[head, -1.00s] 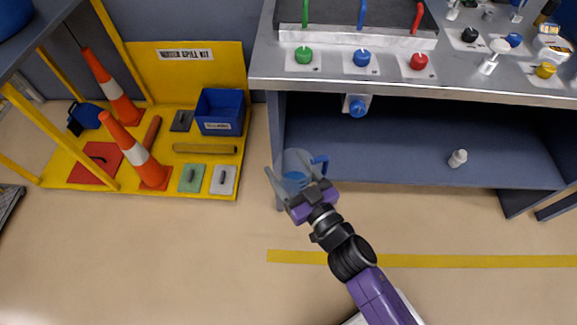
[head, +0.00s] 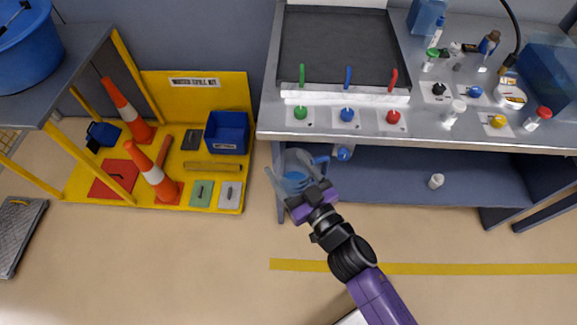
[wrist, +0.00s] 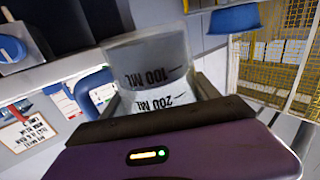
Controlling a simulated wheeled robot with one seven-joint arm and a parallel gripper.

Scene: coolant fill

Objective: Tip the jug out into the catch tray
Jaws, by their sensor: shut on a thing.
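My gripper (head: 313,200) is shut on a clear jug (head: 290,160) with a blue handle, held in front of the bench's left end. Blue shows low in the jug, seemingly liquid. In the wrist view the jug (wrist: 150,65) fills the middle, with 100 ML and 200 ML marks. No tray reads as the catch tray by a label. A dark, shallow tray-like surface (head: 335,45) with a pale front lip lies on the bench, and a grey ribbed tray-like thing (head: 18,235) lies on the floor at far left.
The steel bench (head: 420,140) carries green, blue and red knobs, bottles and caps. The yellow spill kit (head: 200,90) at left holds cones, pads and a blue bin (head: 227,132). A blue bucket (head: 25,50) stands upper left. Floor in front is open.

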